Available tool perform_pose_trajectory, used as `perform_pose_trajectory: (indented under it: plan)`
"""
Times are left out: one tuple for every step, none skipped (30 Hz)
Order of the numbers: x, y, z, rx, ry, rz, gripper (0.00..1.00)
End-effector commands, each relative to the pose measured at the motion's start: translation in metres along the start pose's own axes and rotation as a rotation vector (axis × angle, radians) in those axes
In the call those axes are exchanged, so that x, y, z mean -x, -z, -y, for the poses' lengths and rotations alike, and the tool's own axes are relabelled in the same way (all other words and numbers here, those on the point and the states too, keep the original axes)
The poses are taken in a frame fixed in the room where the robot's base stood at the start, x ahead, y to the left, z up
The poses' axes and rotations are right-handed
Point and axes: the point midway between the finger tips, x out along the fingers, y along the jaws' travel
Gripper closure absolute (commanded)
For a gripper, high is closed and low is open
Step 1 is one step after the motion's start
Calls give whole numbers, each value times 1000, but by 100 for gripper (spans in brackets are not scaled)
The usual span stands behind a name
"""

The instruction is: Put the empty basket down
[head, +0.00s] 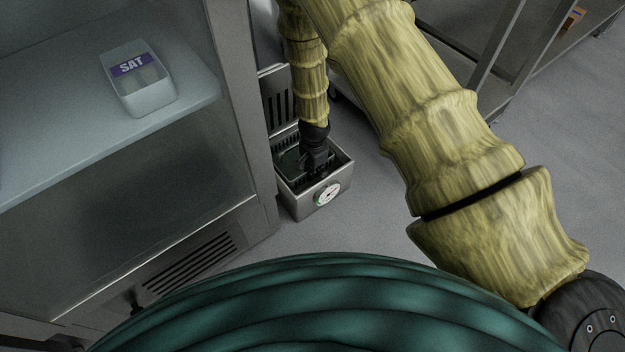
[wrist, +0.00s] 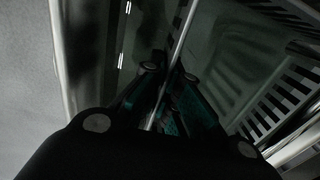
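A small open-topped metal box (head: 313,200) with a round dial on its front stands on the floor beside the cabinet. A dark, slotted basket-like insert (head: 291,160) shows inside it; its contents are largely hidden by my arm. My gripper (head: 316,172) points down into the box. In the wrist view my gripper (wrist: 170,75) has its two fingers on either side of a thin, bright upright edge (wrist: 184,30). Whether the fingers press on that edge I cannot tell. A slotted wall (wrist: 285,100) shows at the right of the wrist view.
A glass-fronted cabinet (head: 235,120) stands close at left, with a clear tub labelled SAT (head: 143,90) on its shelf. A slotted upright panel (head: 276,98) is right behind the box. Metal racks (head: 470,45) stand at upper right. Grey floor (head: 385,215) is clear right of the box.

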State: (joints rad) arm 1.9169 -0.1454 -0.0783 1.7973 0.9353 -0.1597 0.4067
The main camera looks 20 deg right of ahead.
Motion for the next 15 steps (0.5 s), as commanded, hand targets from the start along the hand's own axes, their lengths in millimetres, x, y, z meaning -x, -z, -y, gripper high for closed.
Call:
perform_pose_trajectory:
  plan:
    - [-4,0,0,0,0,0,100]
    - [-7,0,0,0,0,0,100]
    - [-12,0,-1,0,-1,0,100]
    - [-16,0,-1,0,-1,0,100]
    - [-21,0,-1,0,-1,0,100]
    - [-26,0,-1,0,-1,0,100]
    - [-30,0,-1,-1,-1,0,100]
    - [-33,0,-1,-1,-1,0,100]
    - [-36,0,-1,-1,0,0,100]
    - [-38,0,-1,-1,0,0,100]
    - [-38,0,-1,-1,0,-1,100]
    - [-38,0,-1,-1,0,-1,100]
    - [-37,0,-1,-1,0,-1,100]
    - [-37,0,-1,0,0,-1,100]
    - [-37,0,-1,0,0,-1,100]
